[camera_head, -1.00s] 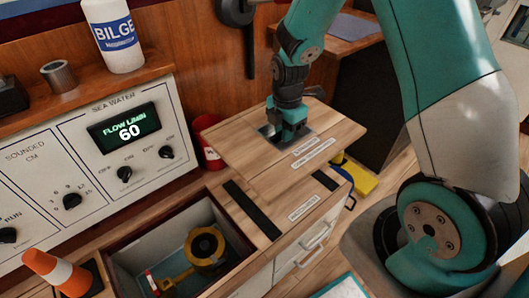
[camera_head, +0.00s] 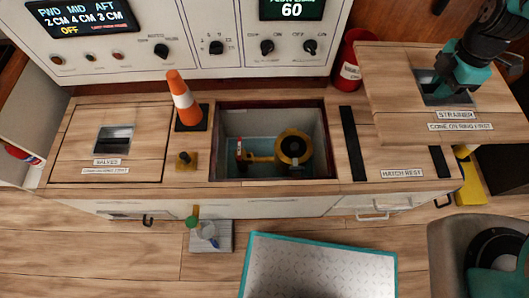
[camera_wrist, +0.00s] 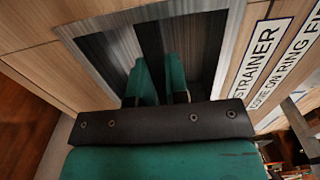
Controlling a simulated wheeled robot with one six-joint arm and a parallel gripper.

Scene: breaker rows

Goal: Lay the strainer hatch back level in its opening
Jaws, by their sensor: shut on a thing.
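The strainer hatch (camera_head: 392,82) is a wooden panel with a metal-lined recess and white labels, at the upper right in the head view. It lies roughly flat and looks raised above the hatch rest with its black strips (camera_head: 357,150). My gripper (camera_head: 443,90) reaches down into the recess and is shut on the hatch's grip. In the wrist view the two teal fingers (camera_wrist: 160,78) sit inside the recess of the hatch (camera_wrist: 105,14); their tips are partly hidden. The strainer opening (camera_head: 219,160) is uncovered, left of the hatch, with a yellow strainer fitting (camera_head: 292,148) inside.
A closed valves hatch (camera_head: 75,140) lies farther left. A red can (camera_head: 352,62) stands behind, between opening and hatch. The instrument panel (camera_head: 190,22) backs the counter.

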